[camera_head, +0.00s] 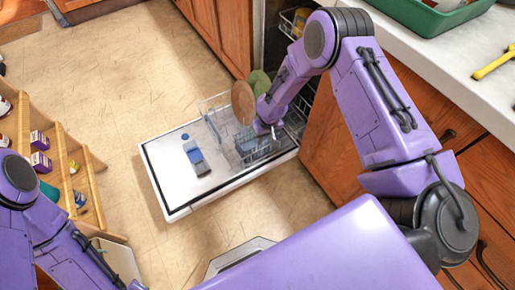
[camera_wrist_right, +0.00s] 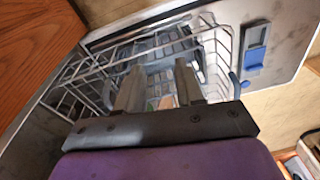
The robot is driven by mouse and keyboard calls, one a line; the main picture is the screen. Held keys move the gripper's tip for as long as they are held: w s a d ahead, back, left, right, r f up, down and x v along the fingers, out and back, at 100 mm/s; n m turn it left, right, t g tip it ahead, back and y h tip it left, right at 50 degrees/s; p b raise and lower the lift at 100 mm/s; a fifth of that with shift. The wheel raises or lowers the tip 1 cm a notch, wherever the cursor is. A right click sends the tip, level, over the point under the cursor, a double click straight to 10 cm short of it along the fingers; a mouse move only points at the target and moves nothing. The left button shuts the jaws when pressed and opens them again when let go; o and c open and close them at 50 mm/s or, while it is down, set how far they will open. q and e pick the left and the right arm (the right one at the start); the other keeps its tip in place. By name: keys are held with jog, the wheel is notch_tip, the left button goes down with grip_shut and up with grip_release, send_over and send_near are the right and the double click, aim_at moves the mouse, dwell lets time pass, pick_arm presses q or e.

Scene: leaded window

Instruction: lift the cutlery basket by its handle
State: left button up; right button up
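The grey cutlery basket (camera_head: 252,151) sits in the wire rack over the open dishwasher door, partly hidden by my right gripper and the wires. In the right wrist view a grey slotted shape, which looks like the basket (camera_wrist_right: 172,47), lies beyond the fingers. My right gripper (camera_head: 264,130) points down just above or beside the basket. In the wrist view its two fingers (camera_wrist_right: 159,88) stand apart. I cannot make out the handle or whether it lies between them. My left arm shows at the lower left, with its gripper out of view.
The dishwasher door (camera_head: 165,180) lies open, with a blue-and-grey dispenser (camera_head: 196,157) on it. A brown round plate (camera_head: 243,103) and a green one (camera_head: 259,82) stand in the rack by my right arm. Wooden cabinets (camera_head: 330,150) and a counter (camera_head: 440,70) flank the right.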

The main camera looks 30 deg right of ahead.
jog(key=w+d+r+n+h+b, duration=0.2)
jog(key=w+d+r+h+b, duration=0.15)
jog(key=w+d, duration=0.5)
jog(key=shift+g+y, duration=0.35)
jog(key=shift+g, duration=0.05)
jog(key=f+b, duration=0.1)
jog(key=f, duration=0.2)
jog(key=d+f+b, duration=0.1)
jog(key=f, duration=0.1)
jog(key=f+b, duration=0.1)
jog(key=f, duration=0.2)
jog(key=shift+w+d+f, duration=0.35)
jog(key=shift+d, duration=0.05)
pick_arm(q)
notch_tip(320, 180, down, 9)
pick_arm(e)
jog(key=shift+r, duration=0.1)
grip_shut()
